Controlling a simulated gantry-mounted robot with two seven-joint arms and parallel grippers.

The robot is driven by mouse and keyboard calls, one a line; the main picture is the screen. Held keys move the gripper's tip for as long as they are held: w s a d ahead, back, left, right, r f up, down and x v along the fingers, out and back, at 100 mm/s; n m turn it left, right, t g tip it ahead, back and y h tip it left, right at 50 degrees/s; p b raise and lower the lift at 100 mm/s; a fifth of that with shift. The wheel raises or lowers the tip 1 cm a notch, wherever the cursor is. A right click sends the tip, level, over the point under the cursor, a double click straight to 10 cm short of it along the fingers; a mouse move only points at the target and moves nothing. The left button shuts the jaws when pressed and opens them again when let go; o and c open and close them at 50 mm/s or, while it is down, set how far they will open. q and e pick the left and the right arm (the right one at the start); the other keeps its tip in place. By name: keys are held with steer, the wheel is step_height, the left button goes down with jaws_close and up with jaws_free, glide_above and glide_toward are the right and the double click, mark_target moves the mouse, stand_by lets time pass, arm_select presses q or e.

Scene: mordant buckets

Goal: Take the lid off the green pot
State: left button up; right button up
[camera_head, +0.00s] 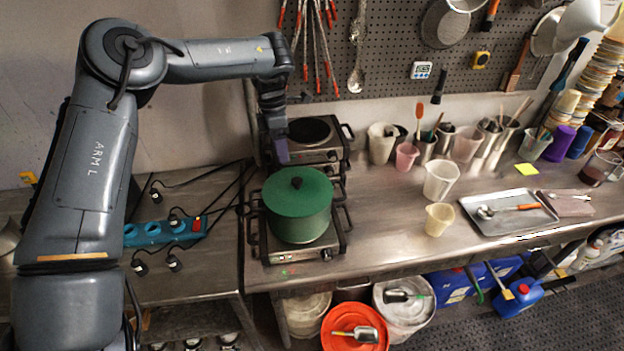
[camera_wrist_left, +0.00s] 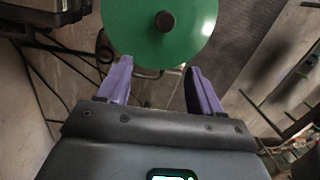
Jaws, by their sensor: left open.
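The green pot (camera_head: 300,224) stands on the front burner of a hot plate on the steel bench. Its green lid (camera_head: 298,190) is on it, with a dark round knob (camera_head: 297,182) in the middle. The lid (camera_wrist_left: 140,32) and its knob (camera_wrist_left: 165,21) also show at the top of the left wrist view. My left gripper (camera_wrist_left: 158,85) is open and empty, its two purple fingers apart, short of the knob. In the head view the left gripper (camera_head: 281,148) is behind and above the pot, not visibly touching it. My right gripper is not in view.
A second hot plate (camera_head: 310,135) stands behind the pot. A blue power strip (camera_head: 165,231) with cables lies to the left. Beakers (camera_head: 440,180) and a metal tray (camera_head: 512,211) stand to the right. The bench just right of the pot is clear.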

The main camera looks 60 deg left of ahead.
arm_select(q)
steer(key=w+d+m+y+b, duration=0.1)
steer(key=w+d+y+b, duration=0.1)
steer(key=w+d, duration=0.15)
steer(key=b, duration=0.1)
glide_above(297, 180)
steer(key=shift+d+f, duration=0.2)
steer(key=shift+f, duration=2.5)
steer(key=shift+a+f, duration=0.15)
steer(key=shift+f, duration=1.1)
steer(key=shift+a+f, duration=0.1)
steer(key=shift+f, duration=1.1)
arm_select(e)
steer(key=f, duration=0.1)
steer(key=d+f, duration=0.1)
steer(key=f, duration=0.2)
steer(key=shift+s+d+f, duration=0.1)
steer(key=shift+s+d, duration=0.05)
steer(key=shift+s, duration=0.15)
arm_select(q)
steer(key=shift+c, duration=0.5)
jaws_close()
